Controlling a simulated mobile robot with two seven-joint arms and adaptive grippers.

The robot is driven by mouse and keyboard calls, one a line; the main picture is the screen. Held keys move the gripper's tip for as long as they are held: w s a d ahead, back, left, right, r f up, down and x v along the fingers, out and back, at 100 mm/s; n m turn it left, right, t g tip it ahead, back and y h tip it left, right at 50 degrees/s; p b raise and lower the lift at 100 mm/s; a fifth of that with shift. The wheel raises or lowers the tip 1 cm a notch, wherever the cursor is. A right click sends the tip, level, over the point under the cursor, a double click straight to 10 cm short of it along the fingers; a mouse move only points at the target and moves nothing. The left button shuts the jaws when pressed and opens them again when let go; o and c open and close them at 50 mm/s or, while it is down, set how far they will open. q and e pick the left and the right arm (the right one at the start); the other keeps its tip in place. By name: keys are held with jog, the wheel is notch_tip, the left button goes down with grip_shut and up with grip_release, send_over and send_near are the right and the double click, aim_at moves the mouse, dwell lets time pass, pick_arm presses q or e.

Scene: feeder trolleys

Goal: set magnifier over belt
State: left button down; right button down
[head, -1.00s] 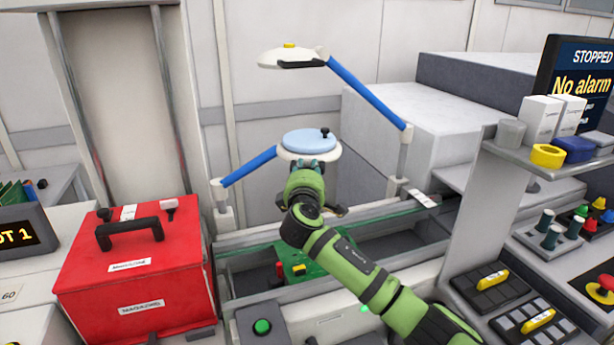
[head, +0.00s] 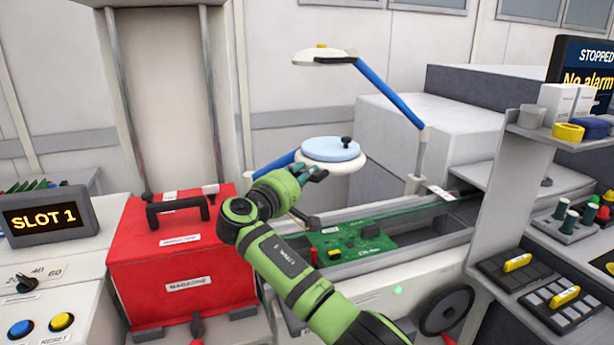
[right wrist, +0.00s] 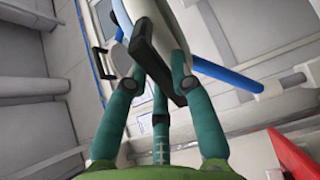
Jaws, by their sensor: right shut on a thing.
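The magnifier (head: 330,152) is a round white head with a pale blue lid and a small black knob, on a blue arm (head: 277,165). My right gripper (head: 318,173) is at its near lower rim. In the right wrist view, my fingers (right wrist: 158,80) are shut on the dark handle (right wrist: 158,62) under the white head. The belt channel (head: 430,227) runs below it, with a green circuit board (head: 362,238) lying in it. In the head view the magnifier appears above the channel's back side; exact depth is unclear. My left gripper is out of view.
A white lamp head (head: 322,57) on another blue arm (head: 388,93) hangs above the magnifier. A red magazine case (head: 185,265) stands at left, close to my right arm. A shelf post (head: 510,195) with control panels stands at right.

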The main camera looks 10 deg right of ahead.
jog(key=shift+d, duration=0.15)
jog(key=c, duration=1.1)
grip_release()
jog(key=shift+c, duration=0.2)
jog(key=shift+o, duration=0.5)
jog(key=shift+w, duration=0.1)
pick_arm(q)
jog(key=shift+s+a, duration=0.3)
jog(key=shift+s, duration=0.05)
pick_arm(e)
jog(key=v, duration=1.2)
